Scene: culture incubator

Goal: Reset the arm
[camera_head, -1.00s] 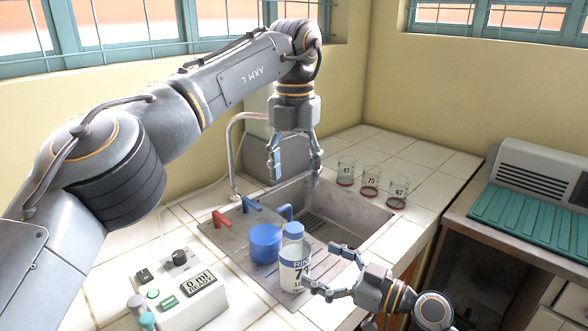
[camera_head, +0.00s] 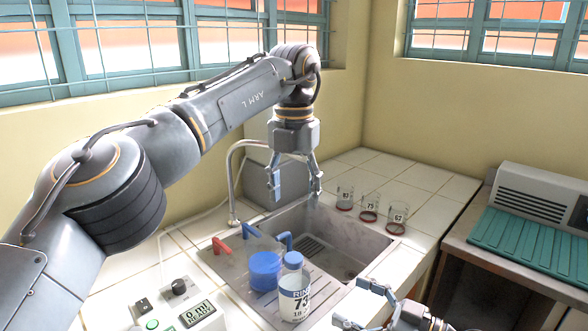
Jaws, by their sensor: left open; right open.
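My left gripper (camera_head: 295,182) hangs open, fingers down, over the back of the sink (camera_head: 345,248), with nothing between its fingers. My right gripper (camera_head: 352,304) is low in the view, right of the labelled bottle (camera_head: 294,303). It is open and empty, and the lower part of its arm is cut off by the frame edge. The bottle is white with a blue cap and stands upright next to a blue round container (camera_head: 264,271). The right gripper appears apart from the bottle.
Three numbered glass beakers (camera_head: 397,218) stand on the tiled counter right of the sink. A curved tap (camera_head: 232,180) rises behind it. A device with a 0 ml display (camera_head: 197,313) sits at lower left. A grey unit with a green ribbed tray (camera_head: 530,241) is at right.

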